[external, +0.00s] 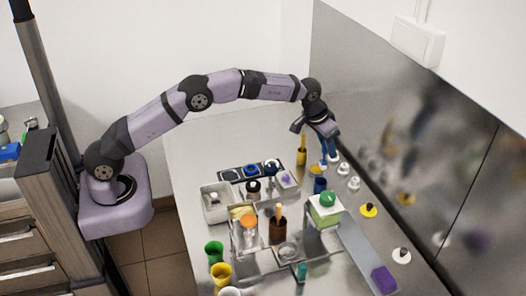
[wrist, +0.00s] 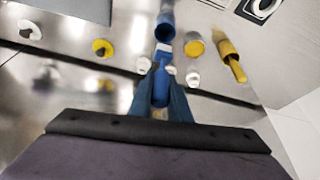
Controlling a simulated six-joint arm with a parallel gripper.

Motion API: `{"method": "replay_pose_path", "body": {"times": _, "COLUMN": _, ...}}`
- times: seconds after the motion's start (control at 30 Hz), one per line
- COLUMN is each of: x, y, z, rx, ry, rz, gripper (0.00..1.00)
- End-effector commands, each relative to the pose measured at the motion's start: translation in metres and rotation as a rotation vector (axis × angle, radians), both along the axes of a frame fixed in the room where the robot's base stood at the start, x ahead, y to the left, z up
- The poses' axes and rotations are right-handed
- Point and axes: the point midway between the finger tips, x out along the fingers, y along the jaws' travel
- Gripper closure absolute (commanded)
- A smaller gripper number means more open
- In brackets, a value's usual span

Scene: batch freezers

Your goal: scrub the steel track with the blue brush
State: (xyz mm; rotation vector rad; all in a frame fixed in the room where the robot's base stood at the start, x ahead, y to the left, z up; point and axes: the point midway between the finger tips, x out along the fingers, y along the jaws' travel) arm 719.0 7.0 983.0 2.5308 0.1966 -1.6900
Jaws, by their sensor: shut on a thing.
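My gripper (external: 328,150) is shut on the blue brush (wrist: 161,86), which shows between the fingers in the wrist view. In the external view it is above the back right part of the counter, and the brush is hard to tell from the fingers there. A blue cup (external: 320,185) stands just below it; it also shows in the wrist view (wrist: 165,31). A flat grey strip, seemingly the steel track (external: 357,245), lies along the right side of the counter, nearer the camera than my gripper. A purple block (external: 384,280) is at its near end.
A yellow brush-like tool (external: 301,155) stands left of my gripper. White and yellow knobs (external: 369,210) line the steel wall side. A green-and-white box (external: 326,209), a brown pot (external: 278,229) and several cups crowd the middle. The back left counter is clear.

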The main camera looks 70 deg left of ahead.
Motion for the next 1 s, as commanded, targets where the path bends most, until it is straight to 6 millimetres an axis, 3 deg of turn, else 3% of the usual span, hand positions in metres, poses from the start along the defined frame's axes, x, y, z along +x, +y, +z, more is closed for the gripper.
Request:
{"method": "replay_pose_path", "body": {"times": 0.27, "x": 0.002, "y": 0.017, "z": 0.024, "rx": 0.001, "ry": -0.003, "rz": 0.026, "gripper": 1.0}}
{"method": "replay_pose_path", "body": {"times": 0.6, "x": 0.004, "y": 0.045, "z": 0.08, "rx": 0.001, "ry": -0.002, "rz": 0.069, "gripper": 1.0}}
{"method": "replay_pose_path", "body": {"times": 0.77, "x": -0.006, "y": 0.062, "z": 0.106, "rx": 0.002, "ry": -0.001, "rz": 0.096, "gripper": 1.0}}
{"method": "replay_pose_path", "body": {"times": 1.0, "x": -0.024, "y": 0.078, "z": 0.119, "rx": 0.002, "ry": 0.0, "rz": 0.124, "gripper": 1.0}}
